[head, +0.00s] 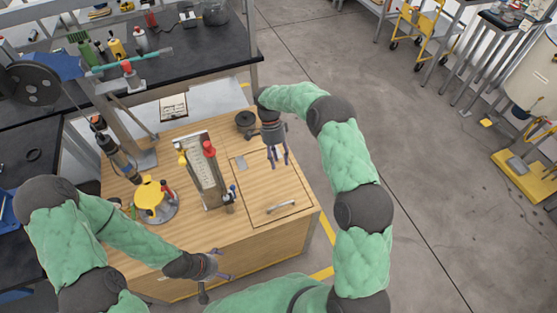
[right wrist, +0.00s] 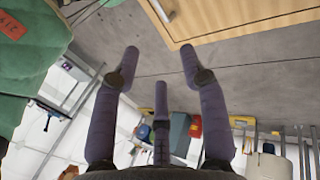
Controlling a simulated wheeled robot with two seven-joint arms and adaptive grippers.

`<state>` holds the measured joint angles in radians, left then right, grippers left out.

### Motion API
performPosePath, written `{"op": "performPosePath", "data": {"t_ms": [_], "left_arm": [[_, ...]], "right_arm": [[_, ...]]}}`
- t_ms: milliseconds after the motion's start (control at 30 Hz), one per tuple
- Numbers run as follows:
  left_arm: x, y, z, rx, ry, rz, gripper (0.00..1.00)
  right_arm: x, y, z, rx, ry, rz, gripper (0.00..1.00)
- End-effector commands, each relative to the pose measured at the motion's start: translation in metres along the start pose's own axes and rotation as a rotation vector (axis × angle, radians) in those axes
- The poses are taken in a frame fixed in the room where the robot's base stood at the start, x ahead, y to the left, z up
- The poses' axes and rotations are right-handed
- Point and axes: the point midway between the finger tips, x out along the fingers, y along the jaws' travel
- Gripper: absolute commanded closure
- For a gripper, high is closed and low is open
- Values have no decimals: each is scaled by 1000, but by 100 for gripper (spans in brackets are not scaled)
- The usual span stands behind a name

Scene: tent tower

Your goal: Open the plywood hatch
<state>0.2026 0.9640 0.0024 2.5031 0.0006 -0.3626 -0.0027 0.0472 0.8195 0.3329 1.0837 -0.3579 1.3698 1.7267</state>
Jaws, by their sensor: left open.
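The plywood hatch (head: 262,189) is a rectangular panel lying flat and closed in the right part of the wooden bench top. It has a pale bar handle (head: 281,207) near its front edge. My right gripper (head: 278,161) points down over the back part of the hatch, behind the handle. Its fingers are spread and empty; they also show in the right wrist view (right wrist: 160,80). How high it is above the panel I cannot tell. My left gripper (head: 215,277) is open and empty at the bench's front edge, to the left of the handle and nearer to me.
Left of the hatch stand a tall metal fixture (head: 203,172) with red and yellow knobs, a yellow router-like tool (head: 155,200) and a drill-like tool (head: 117,155). A dark round object (head: 246,122) sits at the back. Open floor (head: 420,190) lies to the right.

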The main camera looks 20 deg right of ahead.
Motion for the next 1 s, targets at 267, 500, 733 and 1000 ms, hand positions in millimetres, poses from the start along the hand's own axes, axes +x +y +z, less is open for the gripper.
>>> {"op": "performPosePath", "data": {"t_ms": [267, 500, 733, 1000], "left_arm": [[0, 0, 0, 0, 0, 0, 8], [0, 0, 0, 0, 0, 0, 8], [0, 0, 0, 0, 0, 0, 8], [0, 0, 0, 0, 0, 0, 8]], "right_arm": [[-3, 0, 0, 0, 0, 2, 57], [-38, 0, 0, 0, 1, -2, 57], [-83, -1, 0, 0, 0, -3, 57], [-115, 0, 1, 0, 0, 0, 57]]}}
